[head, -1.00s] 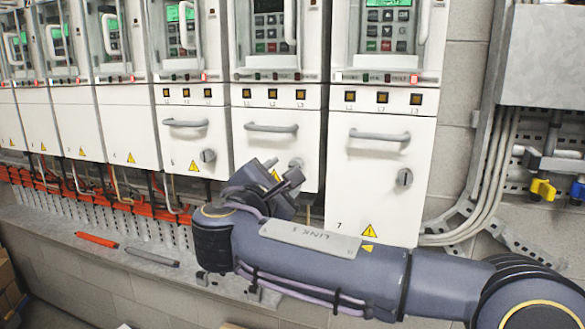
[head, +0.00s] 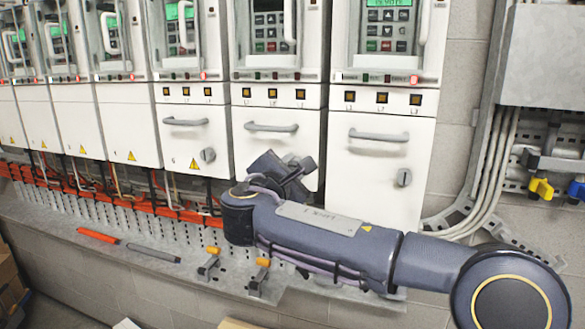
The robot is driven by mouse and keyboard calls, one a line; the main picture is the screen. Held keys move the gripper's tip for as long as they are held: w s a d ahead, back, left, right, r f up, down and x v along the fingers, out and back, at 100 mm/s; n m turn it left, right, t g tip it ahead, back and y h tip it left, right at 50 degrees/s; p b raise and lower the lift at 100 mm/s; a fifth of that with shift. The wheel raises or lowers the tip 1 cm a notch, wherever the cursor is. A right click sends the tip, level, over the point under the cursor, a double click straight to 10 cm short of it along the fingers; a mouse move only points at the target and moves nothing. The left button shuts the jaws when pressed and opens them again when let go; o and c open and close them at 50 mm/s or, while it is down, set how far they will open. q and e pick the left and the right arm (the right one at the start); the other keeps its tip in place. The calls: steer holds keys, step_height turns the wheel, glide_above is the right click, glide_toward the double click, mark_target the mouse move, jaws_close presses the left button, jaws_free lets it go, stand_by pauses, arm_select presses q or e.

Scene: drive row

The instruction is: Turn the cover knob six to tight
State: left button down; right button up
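Knob six is the small round grey knob low on the right of the middle white cover (head: 246,141), which comes just before the rightmost one. In the head view it is now mostly hidden behind my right gripper (head: 290,168). The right arm reaches in from the right, and its dark fingers are in front of the cover's lower right part. Whether the fingers touch or grip the knob cannot be seen, nor can the knob's slot angle. My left gripper is out of view.
The rightmost cover has a grey knob (head: 404,177) and a bar handle (head: 378,135). The cover to the left has its own knob (head: 208,155). A metal ledge (head: 110,236) below holds a red-orange tool (head: 98,235) and a grey one (head: 153,253). Conduits (head: 487,175) run at the right.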

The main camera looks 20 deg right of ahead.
steer(key=shift+c, duration=1)
steer(key=shift+f+m+b, duration=0.15)
steer(key=shift+m+b, duration=1.15)
steer(key=shift+b, duration=0.15)
steer(key=m+b, duration=0.7)
steer(key=m, duration=0.2)
steer(key=shift+r+m+b, duration=0.2)
steer(key=shift+m+b, duration=1.2)
steer(key=shift+m, duration=0.7)
steer(key=o, duration=1)
